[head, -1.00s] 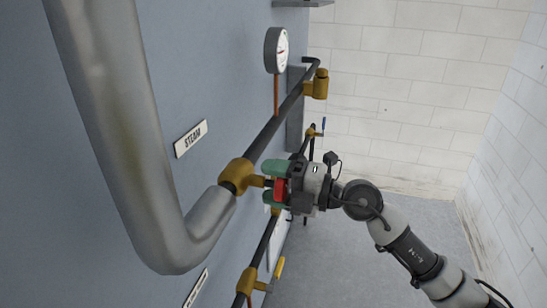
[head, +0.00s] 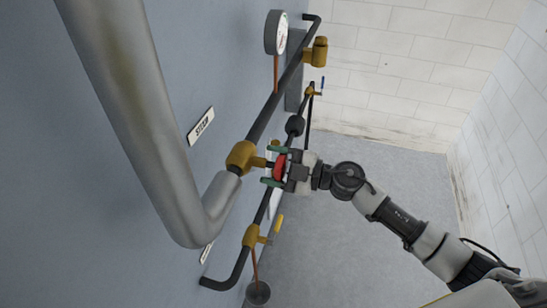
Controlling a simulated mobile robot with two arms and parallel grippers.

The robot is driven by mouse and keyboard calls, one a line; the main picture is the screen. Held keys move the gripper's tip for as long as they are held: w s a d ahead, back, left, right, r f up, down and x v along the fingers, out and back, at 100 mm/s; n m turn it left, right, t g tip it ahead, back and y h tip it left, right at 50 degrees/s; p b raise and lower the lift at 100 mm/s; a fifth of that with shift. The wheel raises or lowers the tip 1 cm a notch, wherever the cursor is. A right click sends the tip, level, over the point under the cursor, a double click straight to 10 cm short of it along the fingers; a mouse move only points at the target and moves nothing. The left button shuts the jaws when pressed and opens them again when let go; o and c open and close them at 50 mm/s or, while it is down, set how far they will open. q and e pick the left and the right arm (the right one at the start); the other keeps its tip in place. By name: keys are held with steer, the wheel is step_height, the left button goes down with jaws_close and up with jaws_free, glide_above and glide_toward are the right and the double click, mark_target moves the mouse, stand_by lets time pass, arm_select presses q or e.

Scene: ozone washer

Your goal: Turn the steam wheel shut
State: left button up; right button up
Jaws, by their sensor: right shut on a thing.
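The steam wheel (head: 279,167) is red and sits on the stem of a brass valve (head: 243,158) on the dark pipe beside the STEAM label (head: 201,125). My right gripper (head: 275,166) comes in from the right with its green-tipped fingers on either side of the wheel. It is shut on the wheel, and its fingers hide part of the rim. My left gripper is not in view.
A thick grey pipe (head: 130,100) runs close in front at the left. A gauge (head: 277,32) stands above the pipe run. A yellow-handled valve (head: 251,235) is below. The floor (head: 350,255) at the right is clear.

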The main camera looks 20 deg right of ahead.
steer(key=shift+f+m, duration=0.15)
steer(key=shift+m, duration=0.15)
steer(key=o, duration=0.9)
steer(key=shift+o, duration=0.2)
steer(key=b+v, duration=0.5)
steer(key=v, duration=0.5)
steer(key=shift+s+d, duration=0.3)
